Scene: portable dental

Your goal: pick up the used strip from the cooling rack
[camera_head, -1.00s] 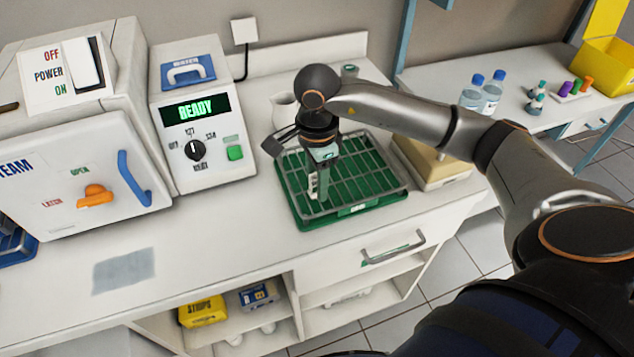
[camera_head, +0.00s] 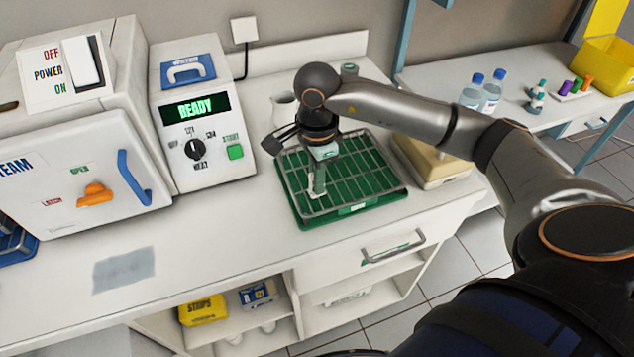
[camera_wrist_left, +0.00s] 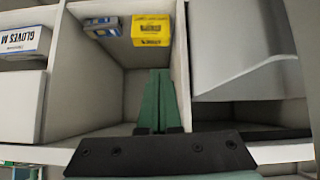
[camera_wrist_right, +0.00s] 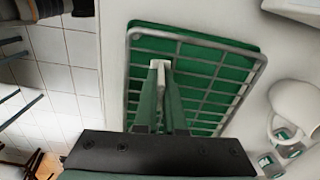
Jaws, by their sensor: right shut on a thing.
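The cooling rack (camera_head: 376,184) is a wire grid over a green tray on the white counter. It also shows in the right wrist view (camera_wrist_right: 222,50). In the right wrist view the right gripper (camera_wrist_right: 158,68) is shut on a small white piece, the used strip (camera_wrist_right: 155,65). Most of the strip is hidden by the fingers, and I cannot tell whether it touches the rack. My left gripper (camera_wrist_left: 160,72) is shut and empty, in front of the open shelves.
A steam sterilizer (camera_head: 80,175) and a control box reading READY (camera_head: 197,104) stand on the left. A beige box (camera_head: 430,165) sits right of the rack. A yellow strips box (camera_head: 203,311) lies on the shelf below.

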